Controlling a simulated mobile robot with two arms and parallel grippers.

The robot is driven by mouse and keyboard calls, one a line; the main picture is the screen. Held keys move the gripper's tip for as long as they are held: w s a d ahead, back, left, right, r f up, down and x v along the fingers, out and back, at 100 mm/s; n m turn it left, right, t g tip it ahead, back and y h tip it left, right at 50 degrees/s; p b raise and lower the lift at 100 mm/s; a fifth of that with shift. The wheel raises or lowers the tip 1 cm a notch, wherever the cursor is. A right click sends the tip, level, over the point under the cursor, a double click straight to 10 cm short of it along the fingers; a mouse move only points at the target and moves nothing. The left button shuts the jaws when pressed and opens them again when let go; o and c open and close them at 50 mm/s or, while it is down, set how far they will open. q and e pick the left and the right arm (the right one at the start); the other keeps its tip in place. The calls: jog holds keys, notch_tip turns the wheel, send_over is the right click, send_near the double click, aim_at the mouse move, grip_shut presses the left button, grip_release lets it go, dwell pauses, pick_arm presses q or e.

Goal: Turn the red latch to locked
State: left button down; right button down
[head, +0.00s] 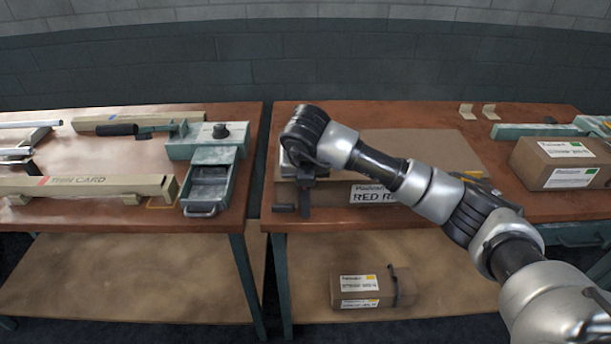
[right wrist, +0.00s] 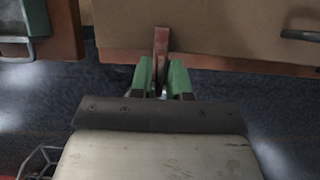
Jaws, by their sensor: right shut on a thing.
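The red latch (right wrist: 161,42) is a narrow, upright reddish bar in the right wrist view, at the front of a large brown box (head: 420,150). In that view my right gripper (right wrist: 162,72) has its two green fingers closed on the lower part of the latch. In the head view my right gripper (head: 305,190) points down at the box's front left corner and hides the latch. A white label starting "RED" (head: 372,194) shows on the box front, partly covered by my arm. I cannot read the latch's position. My left gripper is not in view.
A green box with an open drawer (head: 205,200) stands on the left table, with long beige bars beside it. A gap separates the two tables. A smaller labelled carton (head: 565,160) stands at the right. Another carton (head: 372,286) lies on the lower shelf.

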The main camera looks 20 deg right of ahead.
jog(key=shift+r, duration=0.1)
jog(key=c, duration=1.2)
grip_release()
jog(key=shift+c, duration=0.2)
jog(key=b+v, duration=0.1)
jog(key=v, duration=0.9)
jog(key=shift+s+r, duration=0.15)
jog(key=shift+r, duration=0.15)
jog(key=shift+a, duration=0.1)
